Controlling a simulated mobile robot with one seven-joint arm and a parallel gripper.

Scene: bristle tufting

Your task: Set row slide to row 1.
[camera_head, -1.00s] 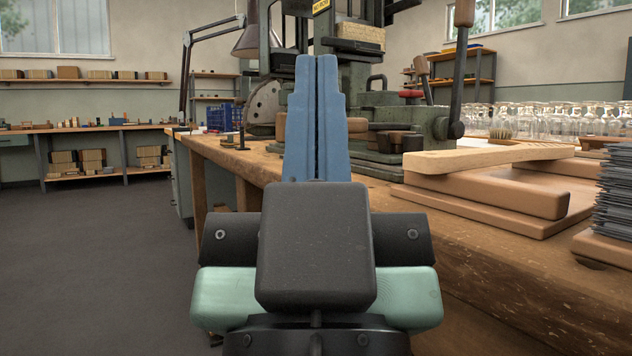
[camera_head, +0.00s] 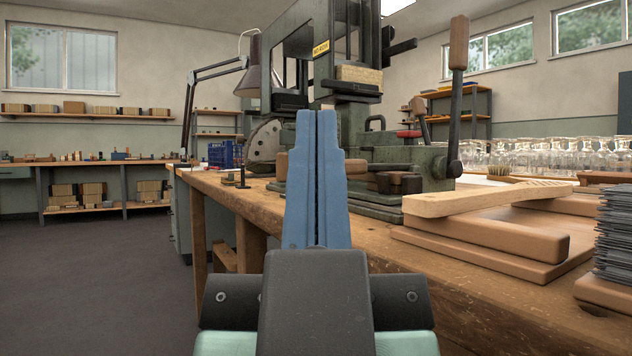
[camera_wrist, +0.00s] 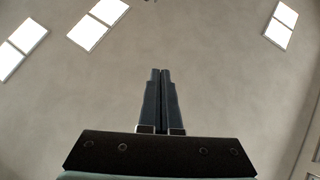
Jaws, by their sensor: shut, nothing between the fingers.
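The green tufting machine (camera_head: 418,158) stands on the wooden bench, with a yellow label (camera_head: 321,48) and a wooden brush block (camera_head: 359,75) high on its frame. A lever with a wooden handle (camera_head: 459,42) rises at its right. A dark slotted disc (camera_head: 264,143) sits at its left. I cannot tell for sure which part is the row slide. My gripper (camera_head: 317,115) points up in front of the machine, its blue fingers closed together and empty, hiding part of the machine's base. In the wrist view my gripper (camera_wrist: 160,72) faces only the ceiling.
The wooden bench (camera_head: 400,262) runs along the right. Wooden boards (camera_head: 490,237) and a stack of thin grey sheets (camera_head: 613,235) lie near its front edge. Glass jars (camera_head: 540,157) stand behind. A lamp (camera_head: 254,80) and a blue crate (camera_head: 222,153) are at left. The floor at left is clear.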

